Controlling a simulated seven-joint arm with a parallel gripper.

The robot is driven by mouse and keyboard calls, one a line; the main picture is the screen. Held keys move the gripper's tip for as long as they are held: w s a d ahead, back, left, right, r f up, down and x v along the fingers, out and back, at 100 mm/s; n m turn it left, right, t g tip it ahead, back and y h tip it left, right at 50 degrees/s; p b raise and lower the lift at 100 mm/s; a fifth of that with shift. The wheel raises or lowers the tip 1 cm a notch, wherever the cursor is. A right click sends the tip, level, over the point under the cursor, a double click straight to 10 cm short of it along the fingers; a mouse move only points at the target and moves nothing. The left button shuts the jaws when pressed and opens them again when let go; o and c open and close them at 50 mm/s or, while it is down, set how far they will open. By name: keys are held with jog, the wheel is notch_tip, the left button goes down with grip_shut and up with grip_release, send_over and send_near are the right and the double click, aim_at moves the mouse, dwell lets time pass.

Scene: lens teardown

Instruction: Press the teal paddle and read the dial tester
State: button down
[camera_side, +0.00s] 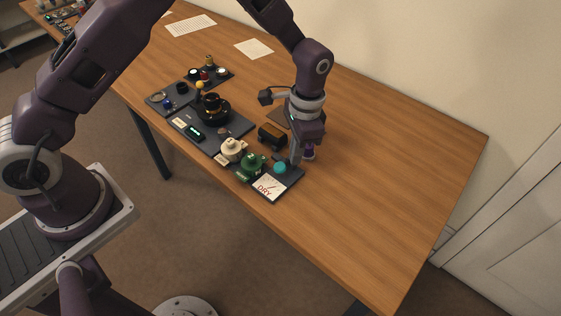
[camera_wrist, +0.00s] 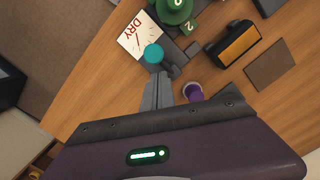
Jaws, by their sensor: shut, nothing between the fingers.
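The teal paddle (camera_side: 280,168) is a round teal cap on the dark board beside the dial tester (camera_side: 268,187). The tester has a white face with red "DRY" lettering and a needle mark. In the wrist view the teal paddle (camera_wrist: 153,54) lies just beyond my fingertips, and the dial tester (camera_wrist: 139,37) is just past it, its lettering turned. My gripper (camera_side: 294,161) is shut and empty, pointing down close beside the paddle. In the wrist view my gripper (camera_wrist: 163,78) appears very near the paddle's edge; I cannot tell whether they touch.
A purple-topped item (camera_side: 309,153) stands right beside my fingers. A green knob piece (camera_side: 250,166), a cream knob piece (camera_side: 233,149) and a dark box with an amber front (camera_side: 271,136) are close by. The table's right side is clear.

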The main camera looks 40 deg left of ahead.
jog(key=shift+w, duration=0.1)
notch_tip(320, 180, up, 7)
jog(key=shift+w+d, duration=0.2)
jog(key=shift+w, duration=0.1)
jog(key=shift+r, duration=0.1)
dwell(0.3)
notch_tip(320, 180, up, 8)
jog(key=n+t, duration=0.1)
jog(key=n, duration=2.3)
send_over(280, 165)
jog(key=shift+h, duration=0.3)
jog(key=shift+f, duration=0.2)
